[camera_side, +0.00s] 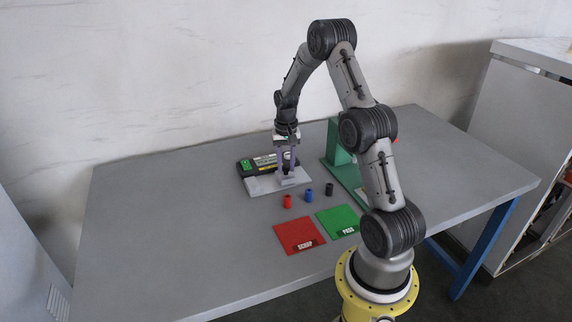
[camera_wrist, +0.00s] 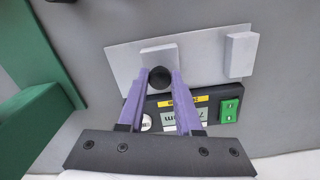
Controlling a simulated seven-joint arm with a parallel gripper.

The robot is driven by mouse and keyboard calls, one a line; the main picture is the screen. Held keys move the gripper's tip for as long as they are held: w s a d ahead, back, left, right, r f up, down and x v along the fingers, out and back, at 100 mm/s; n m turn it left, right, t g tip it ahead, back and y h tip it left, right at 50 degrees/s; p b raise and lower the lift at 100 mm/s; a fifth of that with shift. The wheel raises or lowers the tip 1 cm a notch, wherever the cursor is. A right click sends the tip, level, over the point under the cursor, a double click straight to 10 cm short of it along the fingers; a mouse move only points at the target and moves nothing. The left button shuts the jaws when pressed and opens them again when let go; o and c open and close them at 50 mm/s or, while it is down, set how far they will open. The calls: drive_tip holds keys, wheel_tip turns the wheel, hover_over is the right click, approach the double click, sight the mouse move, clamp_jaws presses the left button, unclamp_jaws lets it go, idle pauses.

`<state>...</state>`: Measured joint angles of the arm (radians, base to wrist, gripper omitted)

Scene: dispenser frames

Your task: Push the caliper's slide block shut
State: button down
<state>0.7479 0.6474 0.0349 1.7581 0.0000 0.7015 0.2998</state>
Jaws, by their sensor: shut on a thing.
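The caliper shows in the wrist view as a pale grey base plate (camera_wrist: 205,62) with a slide block (camera_wrist: 158,55) and a fixed block (camera_wrist: 241,56) at its right end. A clear gap of bare plate lies between the two blocks. My gripper (camera_wrist: 161,80) is shut on the black knob (camera_wrist: 161,77) of the slide block, a purple finger on each side. In the side view my gripper (camera_side: 287,174) points down onto the plate (camera_side: 262,185). The black readout unit (camera_wrist: 200,108) has a yellow label and a green part; my fingers hide part of it.
A green stand (camera_side: 338,150) is close to the right of the caliper. The table's left side is clear.

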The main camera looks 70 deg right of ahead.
idle(0.7)
drive_tip(key=w+a, duration=0.5)
drive_tip(key=shift+w+a+r, duration=0.1)
drive_tip(key=shift+w+a, duration=0.05)
drive_tip(key=shift+w, duration=0.05)
drive_tip(key=c, duration=0.6)
unclamp_jaws()
wheel_tip(320, 180, up, 14)
drive_tip(key=shift+f, duration=0.1)
